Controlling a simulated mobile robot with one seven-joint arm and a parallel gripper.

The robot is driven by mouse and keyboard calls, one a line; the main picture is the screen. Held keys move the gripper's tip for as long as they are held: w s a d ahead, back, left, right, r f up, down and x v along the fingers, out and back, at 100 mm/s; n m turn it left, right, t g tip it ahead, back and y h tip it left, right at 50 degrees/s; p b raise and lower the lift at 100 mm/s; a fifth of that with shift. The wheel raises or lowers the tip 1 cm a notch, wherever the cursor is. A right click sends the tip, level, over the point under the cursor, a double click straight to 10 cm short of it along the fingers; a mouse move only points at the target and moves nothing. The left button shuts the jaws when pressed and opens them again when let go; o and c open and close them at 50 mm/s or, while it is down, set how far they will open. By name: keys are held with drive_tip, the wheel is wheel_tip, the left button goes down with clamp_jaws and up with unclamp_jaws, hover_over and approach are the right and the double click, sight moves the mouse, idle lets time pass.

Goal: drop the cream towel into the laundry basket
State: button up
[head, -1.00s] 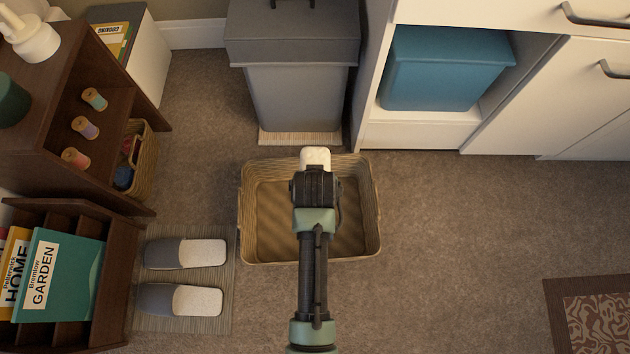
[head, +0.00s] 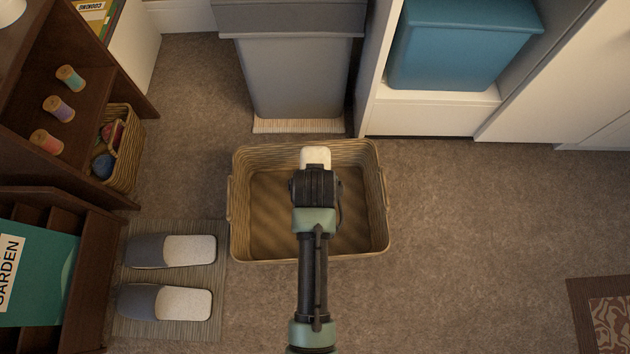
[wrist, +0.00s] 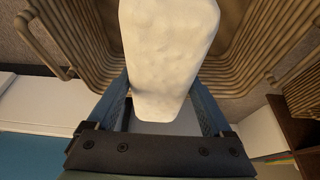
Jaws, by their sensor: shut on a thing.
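The cream towel (wrist: 168,55) is a pale, rounded bundle held between the two fingers of my gripper (wrist: 165,112) in the wrist view. In the head view only the towel's end (head: 315,157) shows beyond my gripper (head: 315,172); my arm hides the rest. The laundry basket (head: 375,205) is a woven, open-topped box on the carpet. My gripper and the towel overlap the basket's opening in the head view, towards its far wall. The basket's ribbed walls (wrist: 255,45) show around the towel in the wrist view. The visible part of the basket's floor is bare.
A grey bin (head: 295,80) stands just behind the basket. A white cabinet with a blue box (head: 460,45) is at the back right. Slippers (head: 170,250) lie on a mat to the left, beside dark shelves (head: 60,195).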

drive_tip(key=shift+f, duration=0.35)
drive_tip(key=o, duration=1.3)
drive_tip(key=shift+r, duration=0.15)
drive_tip(key=p+v, duration=0.9)
drive_tip(key=v, duration=0.3)
drive_tip(key=shift+s+r, duration=0.25)
drive_tip(key=shift+r, duration=0.1)
